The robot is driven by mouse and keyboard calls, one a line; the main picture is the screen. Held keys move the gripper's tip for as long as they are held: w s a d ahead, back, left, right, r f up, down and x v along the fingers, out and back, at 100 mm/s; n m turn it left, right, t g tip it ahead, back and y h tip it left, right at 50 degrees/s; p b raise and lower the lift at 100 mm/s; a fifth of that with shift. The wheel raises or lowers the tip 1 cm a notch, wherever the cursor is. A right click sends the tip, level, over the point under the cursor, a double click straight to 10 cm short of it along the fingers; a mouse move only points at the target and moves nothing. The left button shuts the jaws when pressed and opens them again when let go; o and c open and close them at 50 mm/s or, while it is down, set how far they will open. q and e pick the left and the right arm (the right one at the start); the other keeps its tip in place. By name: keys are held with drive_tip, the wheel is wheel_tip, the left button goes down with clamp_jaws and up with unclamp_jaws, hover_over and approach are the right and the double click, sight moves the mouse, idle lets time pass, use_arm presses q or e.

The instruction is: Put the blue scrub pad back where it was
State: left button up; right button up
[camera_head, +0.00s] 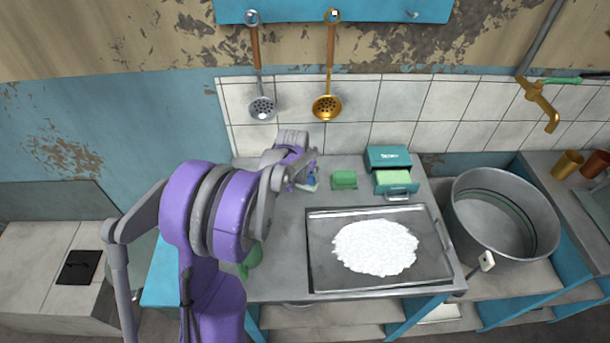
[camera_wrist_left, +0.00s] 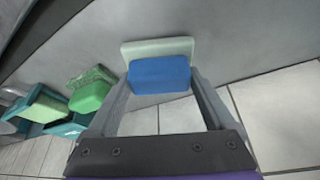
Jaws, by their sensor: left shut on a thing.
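The blue scrub pad (camera_wrist_left: 160,75) is between the fingers of my left gripper (camera_wrist_left: 160,85) in the left wrist view. A pale slab (camera_wrist_left: 157,47) shows right behind it, against the grey worktop. I cannot tell if the slab is separate from the pad. In the head view my left gripper (camera_head: 308,172) is low over the worktop's back left, near the tiled wall. My right gripper is out of view.
A green pad (camera_head: 344,180) lies to the right of my gripper. Beyond it stands an open teal box (camera_head: 389,160). A metal tray (camera_head: 325,273) with white powder (camera_head: 375,247) fills the front right. Two ladles (camera_head: 262,106) (camera_head: 327,106) hang above the worktop.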

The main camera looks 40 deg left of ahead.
use_arm(q)
drive_tip(key=shift+f, duration=0.3)
drive_tip(key=shift+f, duration=0.1)
drive_tip(key=shift+f, duration=0.15)
drive_tip(key=o, duration=1)
drive_tip(key=shift+o, duration=0.2)
drive_tip(key=shift+r, duration=0.2)
